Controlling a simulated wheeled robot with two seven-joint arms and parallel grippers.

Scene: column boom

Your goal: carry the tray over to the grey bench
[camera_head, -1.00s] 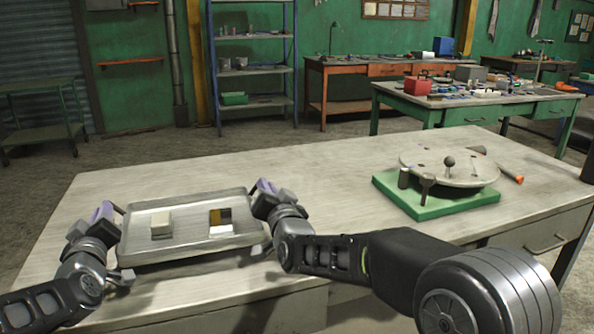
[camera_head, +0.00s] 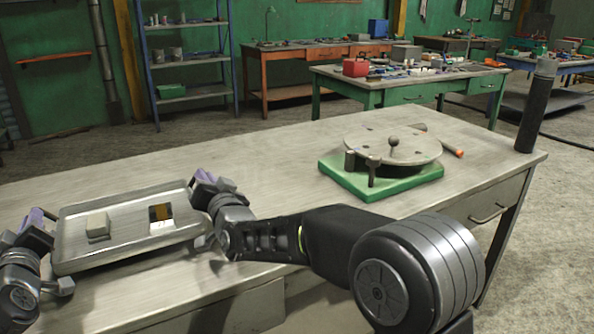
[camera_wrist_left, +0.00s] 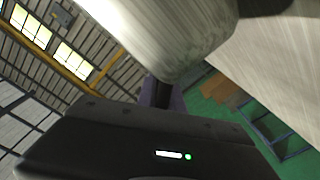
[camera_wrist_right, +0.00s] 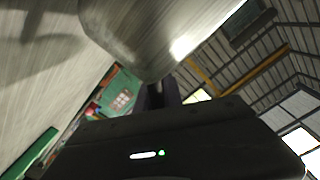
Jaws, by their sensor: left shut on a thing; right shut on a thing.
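The tray (camera_head: 128,253) is a shallow grey metal tray in the lower left of the head view. It holds a pale block (camera_head: 97,225) and a small black, yellow and white item (camera_head: 161,217). My left gripper (camera_head: 42,228) is shut on its left end, and my right gripper (camera_head: 203,188) is shut on its right end. The tray looks near level, above the near bench (camera_head: 270,190), which has a pale grey top; the gap is hard to judge. The tray's edge fills the top of the left wrist view (camera_wrist_left: 165,45) and the right wrist view (camera_wrist_right: 140,40).
A round plate fixture (camera_head: 390,145) on a green base (camera_head: 345,182) stands on the near bench, right of the tray. A black post (camera_head: 537,110) rises by its right corner. Behind are a green cluttered bench (camera_head: 400,85), an orange bench (camera_head: 300,52) and blue shelves (camera_head: 190,60). Open floor lies right.

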